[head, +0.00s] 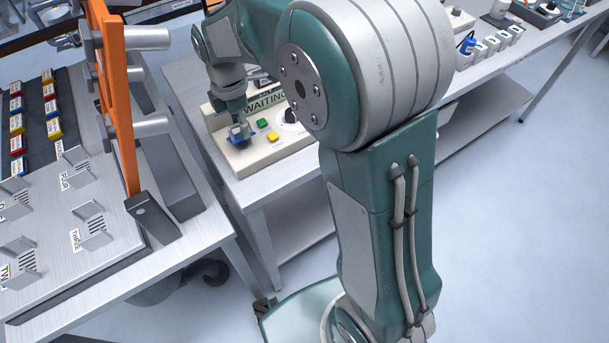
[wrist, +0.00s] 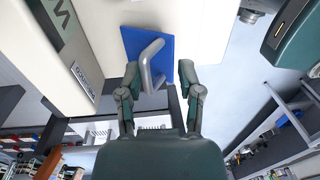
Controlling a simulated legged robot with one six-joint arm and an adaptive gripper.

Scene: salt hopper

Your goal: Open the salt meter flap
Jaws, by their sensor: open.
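The blue flap (wrist: 133,42) shows in the wrist view as a flat square panel on the cream face of the meter box (wrist: 205,25). It looks flat against that face. A grey bar handle (wrist: 150,56) stands out from it. My gripper (wrist: 158,73) is open, with one finger to each side of the handle's near end; I cannot tell whether they touch it. In the head view my gripper (head: 239,124) points down at the cream box (head: 270,150), over its front left part. Only a little of the blue flap shows there, the rest hidden by the gripper.
The box carries a WAITING display (head: 264,103), a green button (head: 262,123), a yellow button (head: 272,136) and a dark dial (head: 290,116). An orange frame (head: 117,90) stands on the left bench. Small devices (head: 490,44) line the bench at upper right.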

